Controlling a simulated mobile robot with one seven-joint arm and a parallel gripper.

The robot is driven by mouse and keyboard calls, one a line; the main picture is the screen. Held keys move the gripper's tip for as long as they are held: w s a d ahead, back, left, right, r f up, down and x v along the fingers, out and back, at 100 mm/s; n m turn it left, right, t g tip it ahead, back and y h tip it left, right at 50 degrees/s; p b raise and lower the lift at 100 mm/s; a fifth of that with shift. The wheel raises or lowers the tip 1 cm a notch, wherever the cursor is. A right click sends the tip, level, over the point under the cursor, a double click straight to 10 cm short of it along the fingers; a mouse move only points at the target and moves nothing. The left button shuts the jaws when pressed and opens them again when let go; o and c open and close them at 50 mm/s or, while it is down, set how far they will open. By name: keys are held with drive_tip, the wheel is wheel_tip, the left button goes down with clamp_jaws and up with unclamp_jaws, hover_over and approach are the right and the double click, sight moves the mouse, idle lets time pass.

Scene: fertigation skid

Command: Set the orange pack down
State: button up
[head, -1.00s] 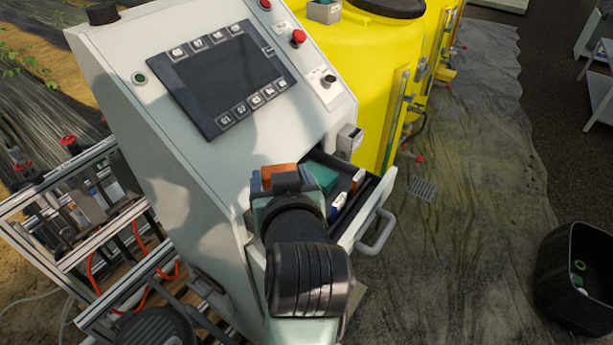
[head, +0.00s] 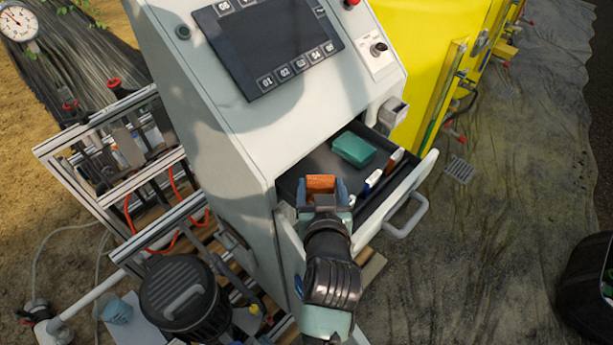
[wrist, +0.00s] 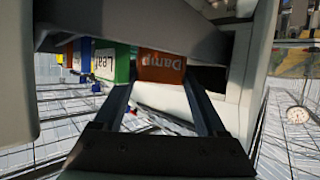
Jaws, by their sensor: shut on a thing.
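The orange pack (head: 321,186) is held between the fingers of my gripper (head: 323,197), over the near left part of the open drawer (head: 372,215) in the grey cabinet. In the wrist view the orange pack (wrist: 162,66) shows pale lettering that reads "Damp", with a blue-grey finger of my gripper (wrist: 165,88) on each side. I cannot tell whether the pack touches the drawer floor. A teal pack (head: 353,149) lies at the back of the drawer, apart from the orange pack.
Small blue-and-white (head: 372,181) and orange-and-white (head: 395,160) items stand along the drawer's right side. The drawer floor between the orange and teal packs is bare. The cabinet's sloped screen panel (head: 267,45) rises behind. A yellow tank (head: 415,50) stands at the back right.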

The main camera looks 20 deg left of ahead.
sight(306, 177)
drive_tip(key=a, duration=0.1)
drive_tip(key=a+p, duration=0.1)
drive_tip(key=w+a, duration=0.1)
drive_tip(key=shift+r+p, duration=0.3)
drive_tip(key=shift+r, duration=0.05)
drive_tip(key=shift+w+a+f+p, duration=0.1)
drive_tip(key=shift+a+f+p, duration=0.1)
drive_tip(key=shift+f, duration=0.2)
drive_tip(key=shift+w+a+f+p, duration=0.1)
drive_tip(key=shift+a+f+p, duration=0.1)
drive_tip(key=shift+f, duration=0.15)
drive_tip(key=shift+d+f, duration=0.1)
drive_tip(key=shift+f, duration=0.05)
drive_tip(key=shift+f+b, duration=0.2)
drive_tip(key=shift+b, duration=0.1)
drive_tip(key=o, duration=1.3)
drive_tip(key=shift+o, duration=0.2)
drive_tip(key=shift+r, duration=0.1)
